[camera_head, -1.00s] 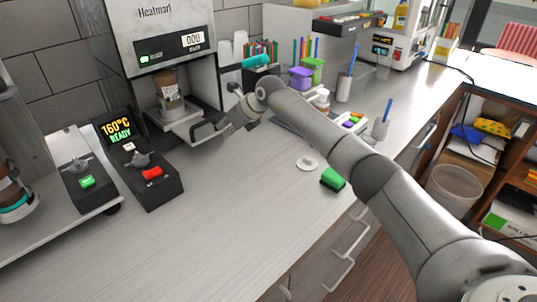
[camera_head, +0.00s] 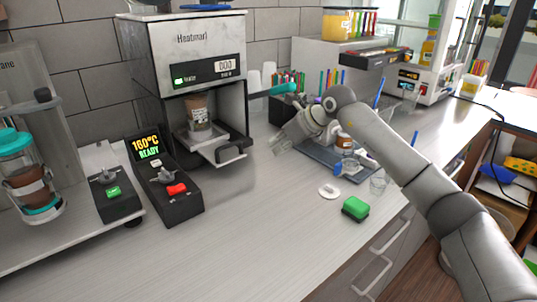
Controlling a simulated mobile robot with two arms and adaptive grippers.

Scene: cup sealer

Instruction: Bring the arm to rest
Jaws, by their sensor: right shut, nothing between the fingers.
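My right arm comes in from the right edge, and its gripper (camera_head: 277,147) is shut and empty. The cup sealer (camera_head: 185,45) is a grey machine marked Heatmarl, with a green light and a small number display. A brown-and-clear cup (camera_head: 198,112) stands upright in its opening on the tray (camera_head: 213,143). My left gripper is not in view.
A control box (camera_head: 168,195) reads 160°C READY. A green sponge (camera_head: 355,209) and a white lid-like piece (camera_head: 329,191) lie near the counter's front edge. The front-left counter (camera_head: 230,250) is clear.

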